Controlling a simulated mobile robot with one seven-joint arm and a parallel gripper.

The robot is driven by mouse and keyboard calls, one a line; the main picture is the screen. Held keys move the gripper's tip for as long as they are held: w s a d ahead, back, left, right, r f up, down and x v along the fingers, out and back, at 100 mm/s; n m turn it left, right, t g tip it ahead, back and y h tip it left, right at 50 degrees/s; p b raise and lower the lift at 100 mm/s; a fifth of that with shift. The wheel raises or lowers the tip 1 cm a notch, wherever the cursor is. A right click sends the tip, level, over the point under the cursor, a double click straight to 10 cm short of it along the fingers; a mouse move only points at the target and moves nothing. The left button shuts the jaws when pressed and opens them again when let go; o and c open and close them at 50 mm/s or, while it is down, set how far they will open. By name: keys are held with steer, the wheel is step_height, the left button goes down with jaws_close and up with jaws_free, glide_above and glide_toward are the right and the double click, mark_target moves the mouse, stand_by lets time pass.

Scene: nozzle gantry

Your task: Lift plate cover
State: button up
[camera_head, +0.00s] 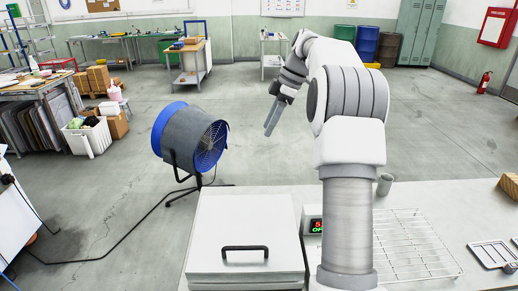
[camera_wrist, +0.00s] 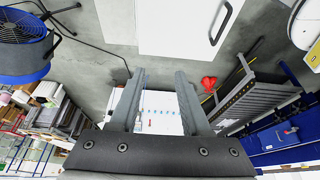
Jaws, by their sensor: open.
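The plate cover (camera_head: 230,215) is a flat white lid with a black bar handle (camera_head: 245,248) near its front edge. It sits at the near end of the bench, left of my arm. In the wrist view the white cover (camera_wrist: 175,25) is at the top, with its black handle (camera_wrist: 221,22) at its right. My gripper (camera_head: 271,130) is raised in the air beyond the cover, pointing down and left in the head view. In the wrist view my gripper (camera_wrist: 160,74) shows two grey fingers apart with nothing between them. It is apart from the handle.
Right of the cover is a small display unit (camera_head: 313,225), partly behind my arm. A wire rack (camera_head: 415,245), a grey cup (camera_head: 384,184) and a slotted tray (camera_head: 492,254) are on the bench. A blue drum fan (camera_head: 185,135) stands on the floor beyond the cover.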

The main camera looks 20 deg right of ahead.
steer(key=x, duration=0.7)
steer(key=shift+a+f, duration=0.2)
steer(key=shift+f, duration=0.15)
steer(key=shift+c, duration=0.3)
jaws_close()
stand_by(0.7)
steer(key=shift+o, duration=0.3)
jaws_free()
steer(key=shift+r, duration=0.1)
steer(key=p+v, duration=0.2)
steer(key=v, duration=1.5)
steer(key=shift+d, duration=0.2)
